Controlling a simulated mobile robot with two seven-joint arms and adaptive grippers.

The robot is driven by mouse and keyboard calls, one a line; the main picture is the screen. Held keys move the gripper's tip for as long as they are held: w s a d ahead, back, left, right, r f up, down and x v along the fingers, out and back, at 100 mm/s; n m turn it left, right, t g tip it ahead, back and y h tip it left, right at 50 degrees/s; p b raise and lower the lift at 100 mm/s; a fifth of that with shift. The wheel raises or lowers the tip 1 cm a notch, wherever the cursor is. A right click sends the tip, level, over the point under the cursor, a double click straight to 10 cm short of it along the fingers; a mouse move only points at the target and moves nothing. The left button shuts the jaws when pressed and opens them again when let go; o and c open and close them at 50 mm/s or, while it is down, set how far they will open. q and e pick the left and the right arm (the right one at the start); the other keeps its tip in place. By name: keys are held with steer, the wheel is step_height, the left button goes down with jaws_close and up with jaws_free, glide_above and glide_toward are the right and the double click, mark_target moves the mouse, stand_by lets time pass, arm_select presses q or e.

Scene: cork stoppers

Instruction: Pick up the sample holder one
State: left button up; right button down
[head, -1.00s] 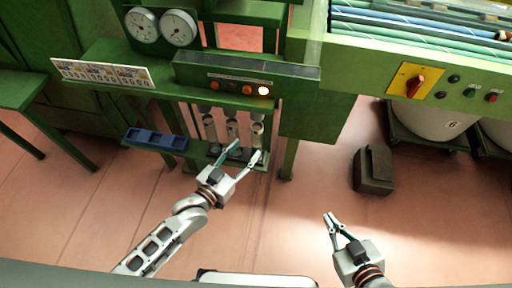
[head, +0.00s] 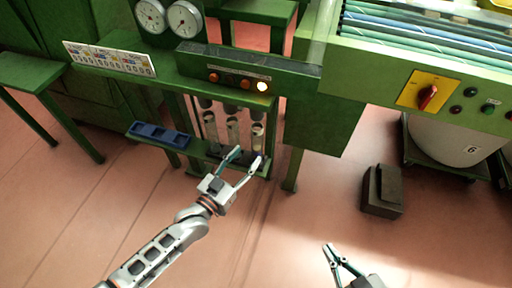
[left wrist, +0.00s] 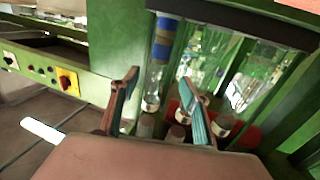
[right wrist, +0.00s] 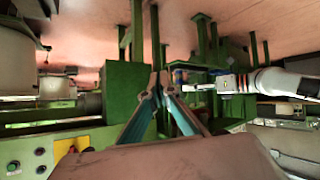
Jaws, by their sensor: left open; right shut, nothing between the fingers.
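Several clear glass tubes hang in a row under the green machine's shelf in the head view: a left one (head: 211,127), a middle one (head: 233,131) and a right one (head: 257,137). I cannot tell which is sample holder one. My left gripper (head: 246,159) is open in front of the tubes' lower ends. In the left wrist view a tube with blue and yellow bands (left wrist: 158,72) shows between the open fingers (left wrist: 160,90), apparently beyond them. My right gripper (head: 328,246) is shut and empty, low at the right; its tips meet in the right wrist view (right wrist: 158,76).
A blue compartment tray (head: 160,135) sits on the ledge left of the tubes. A dark block (head: 382,190) stands on the floor at the right. A control panel with lit button (head: 262,87) overhangs the tubes. The floor in front is open.

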mark_target(254, 151)
arm_select(q)
steer(key=shift+w+d+f, duration=0.25)
steer(key=shift+w+d, duration=0.3)
steer(key=shift+w, duration=0.2)
steer(key=shift+w+d+f+b, duration=0.25)
steer(key=shift+w+d+b, duration=0.4)
steer(key=shift+w+d, duration=0.2)
steer(key=shift+x, duration=0.95)
steer(key=shift+w+r, duration=0.2)
steer(key=shift+r, duration=0.05)
jaws_close()
arm_select(e)
steer(key=shift+w+a+r+m, duration=0.15)
steer(key=shift+a+r, duration=0.1)
steer(key=shift+a, duration=0.3)
steer(key=shift+w+a+r+m, duration=0.15)
steer(key=shift+a+r, duration=0.05)
steer(key=shift+a, duration=0.3)
